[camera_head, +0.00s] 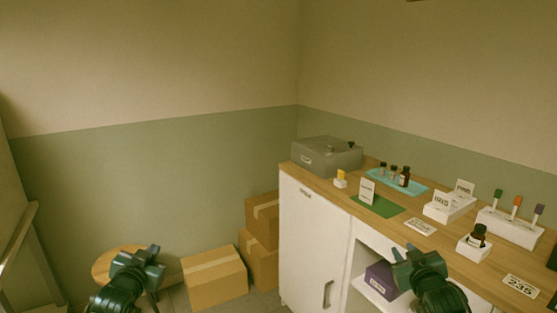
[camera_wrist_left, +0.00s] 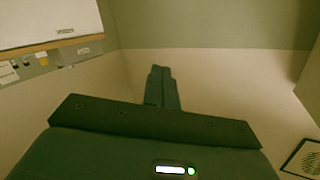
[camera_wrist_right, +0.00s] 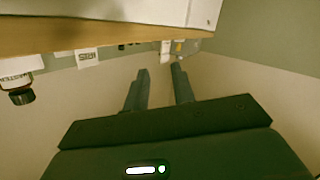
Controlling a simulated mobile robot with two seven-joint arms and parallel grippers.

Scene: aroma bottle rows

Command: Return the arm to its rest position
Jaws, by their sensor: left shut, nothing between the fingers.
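My left gripper (camera_head: 150,256) is at the lower left of the head view, over a round wooden stool and away from the counter. In the left wrist view its fingers (camera_wrist_left: 161,72) are together with nothing between them. My right gripper (camera_head: 418,258) is at the lower right of the head view, in front of the white cabinet. In the right wrist view its fingers (camera_wrist_right: 160,72) stand apart with nothing held between them. Both arms come up from the bottom edge of the head view.
The wooden counter (camera_head: 455,243) on the right holds dark bottles (camera_head: 404,176) on a blue mat, a bottle (camera_head: 477,236) in a white stand, label cards, colored sticks and a grey box (camera_head: 326,157). Cardboard boxes (camera_head: 214,277) stand beside the cabinet (camera_head: 312,240). The stool (camera_head: 104,268) stands left.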

